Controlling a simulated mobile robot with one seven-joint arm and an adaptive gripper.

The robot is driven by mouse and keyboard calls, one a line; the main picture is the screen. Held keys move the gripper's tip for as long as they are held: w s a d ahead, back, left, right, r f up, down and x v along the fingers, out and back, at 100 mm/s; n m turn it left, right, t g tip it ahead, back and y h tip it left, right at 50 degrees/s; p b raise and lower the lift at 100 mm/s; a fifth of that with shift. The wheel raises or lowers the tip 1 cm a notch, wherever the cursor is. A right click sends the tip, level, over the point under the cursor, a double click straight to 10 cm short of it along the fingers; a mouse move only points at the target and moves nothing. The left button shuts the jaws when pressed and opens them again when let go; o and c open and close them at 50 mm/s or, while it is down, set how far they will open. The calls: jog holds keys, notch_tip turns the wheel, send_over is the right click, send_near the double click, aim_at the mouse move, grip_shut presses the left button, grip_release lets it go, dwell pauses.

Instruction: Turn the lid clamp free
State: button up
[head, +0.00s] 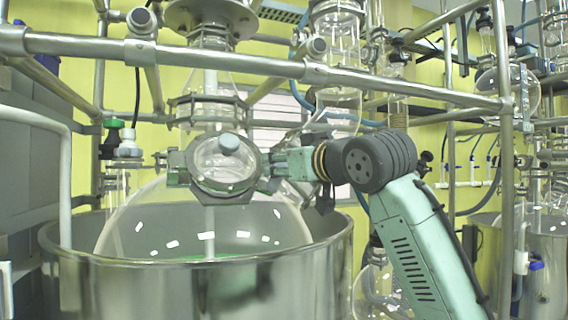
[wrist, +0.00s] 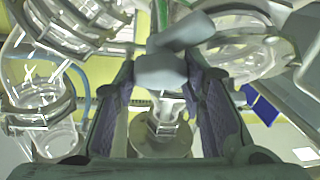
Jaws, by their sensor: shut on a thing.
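The lid clamp (head: 178,168) is a dark metal ring with side lugs around the round glass lid (head: 222,180) on top of the big glass vessel. A grey-blue round knob (head: 229,143) shows at the lid's upper part. My gripper (head: 274,166) comes in from the right and meets the clamp's right side. In the wrist view, a grey-blue block, part of the clamp (wrist: 162,68), sits between the fingertips of my gripper (wrist: 160,82). The jaws are shut on it. The exact contact is partly hidden by the fingers.
A wide steel bath (head: 200,290) surrounds the vessel below. A steel frame bar (head: 250,65) crosses above the clamp and my arm. Glass columns (head: 338,50) stand behind. A green-capped bottle (head: 113,140) is at left. More glassware crowds the right side.

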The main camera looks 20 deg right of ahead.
jog(key=shift+n+y, duration=0.3)
jog(key=shift+f+n+g+y, duration=0.1)
jog(key=shift+n+g+y, duration=0.5)
jog(key=shift+n, duration=0.4)
jog(key=o, duration=1.2)
jog(key=v, duration=1.2)
jog(key=shift+f, duration=0.1)
